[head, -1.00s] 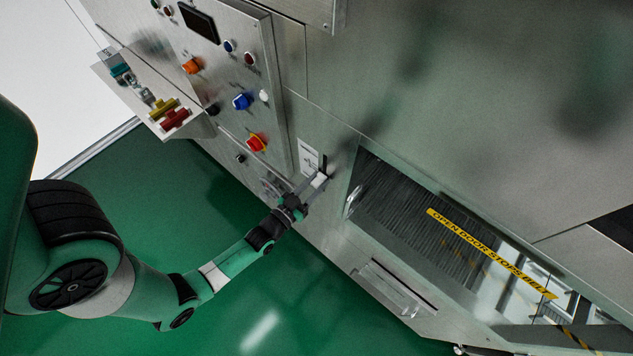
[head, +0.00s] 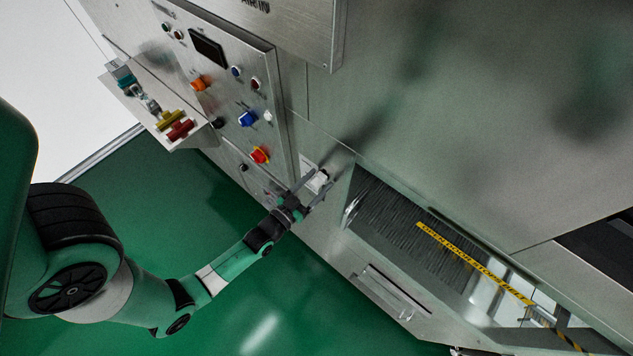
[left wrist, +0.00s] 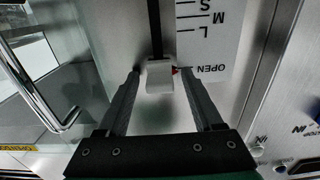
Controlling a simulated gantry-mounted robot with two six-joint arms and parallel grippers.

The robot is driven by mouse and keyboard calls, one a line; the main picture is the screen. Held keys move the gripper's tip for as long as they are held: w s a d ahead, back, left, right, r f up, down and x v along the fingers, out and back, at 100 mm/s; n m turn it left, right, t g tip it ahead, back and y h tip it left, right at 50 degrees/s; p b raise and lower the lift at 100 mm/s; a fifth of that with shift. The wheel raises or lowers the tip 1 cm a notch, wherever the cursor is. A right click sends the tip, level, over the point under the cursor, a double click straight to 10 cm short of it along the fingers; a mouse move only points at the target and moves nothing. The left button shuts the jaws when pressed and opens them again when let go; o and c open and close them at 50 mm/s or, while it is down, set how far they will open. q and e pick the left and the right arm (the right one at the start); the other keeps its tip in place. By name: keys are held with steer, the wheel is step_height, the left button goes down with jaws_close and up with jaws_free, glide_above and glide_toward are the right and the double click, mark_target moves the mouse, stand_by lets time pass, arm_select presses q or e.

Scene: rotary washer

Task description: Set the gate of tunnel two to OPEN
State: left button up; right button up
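A white slider knob (left wrist: 159,77) sits in a dark vertical slot (left wrist: 154,28) in the upside-down left wrist view. My left gripper (left wrist: 160,72) is open, with one finger on each side of the knob and visible gaps between. In the head view my left gripper (head: 322,181) is at the machine front beside the tunnel opening. My right gripper is not in view.
A tunnel opening with dark strips (head: 395,215) and a yellow warning bar (head: 475,263) lies to the right. A metal handle (left wrist: 62,125) is left of the gripper. A button panel (head: 225,75) and a small shelf (head: 150,115) are at upper left. Green floor (head: 200,215) is clear.

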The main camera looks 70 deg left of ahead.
arm_select(q)
steer(key=shift+s, duration=0.1)
steer(key=b+v, duration=0.1)
steer(key=v, duration=1)
steer(key=shift+s+d, duration=0.15)
steer(key=shift+s, duration=0.05)
